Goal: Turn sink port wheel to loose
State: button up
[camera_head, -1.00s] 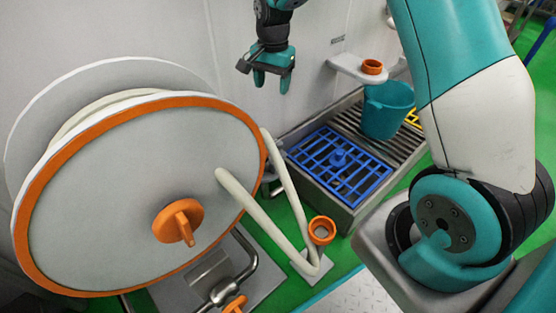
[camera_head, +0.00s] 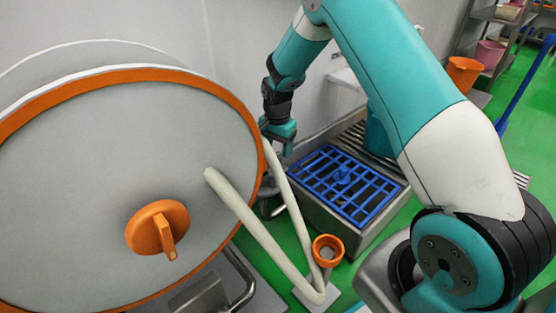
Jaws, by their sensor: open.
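A white wall bracket (camera_head: 345,79) shows just left of my arm above the sink; my arm hides its right part and any orange ring on it. I cannot tell which part is the sink port wheel. My gripper (camera_head: 281,138) is open and empty, between the reel's right rim and the sink, its fingers pointing down. The sink (camera_head: 326,219) is a metal basin with a blue grid (camera_head: 345,184) on top. A large hose reel (camera_head: 100,190) with an orange rim and an orange knob (camera_head: 158,230) fills the left. An orange ring (camera_head: 328,250) stands at the hose's lower end.
The pale hose (camera_head: 250,225) loops from the reel's face toward the floor, right of the knob. A teal bucket (camera_head: 377,135) on the sink is mostly behind my arm. Orange (camera_head: 464,74) and pink (camera_head: 490,52) buckets stand at the back right. Green floor (camera_head: 520,130) is open at the right.

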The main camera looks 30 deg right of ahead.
jog(key=shift+f+b, duration=0.35)
jog(key=shift+f, duration=1)
jog(key=c, duration=0.9)
jog(key=shift+r+p, duration=0.15)
jog(key=shift+p, duration=0.3)
jog(key=shift+r+n+p, duration=0.1)
jog(key=shift+n+p, duration=0.9)
jog(key=shift+p, duration=0.2)
jog(key=n+p, duration=0.3)
jog(key=shift+n, duration=0.4)
jog(key=shift+f+p, duration=0.2)
jog(key=shift+p, duration=0.1)
